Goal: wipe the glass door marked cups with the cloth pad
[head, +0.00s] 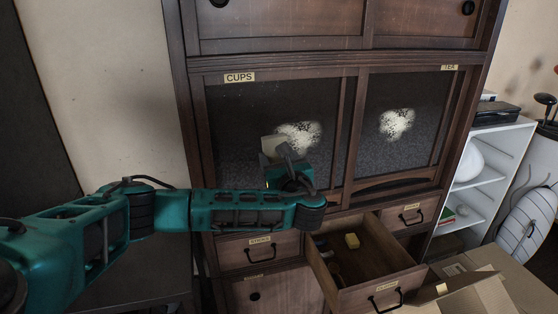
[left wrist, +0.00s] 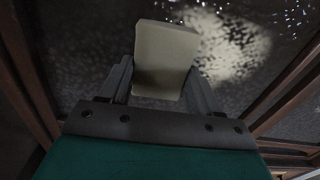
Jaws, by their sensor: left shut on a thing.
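The glass door marked cups (head: 235,130) is the left one of two dark glass doors in the wooden cabinet. A whitish speckled smudge (head: 303,135) is on its glass; it also shows in the left wrist view (left wrist: 235,50). My left gripper (head: 284,160) is in front of this door, just below the smudge. It is shut on a pale cloth pad (left wrist: 165,60), which also shows in the head view (head: 272,147) at the smudge's lower left. I cannot tell whether the pad touches the glass. My right gripper is not in view.
The door marked tea (head: 400,160) has a similar smudge (head: 396,123).

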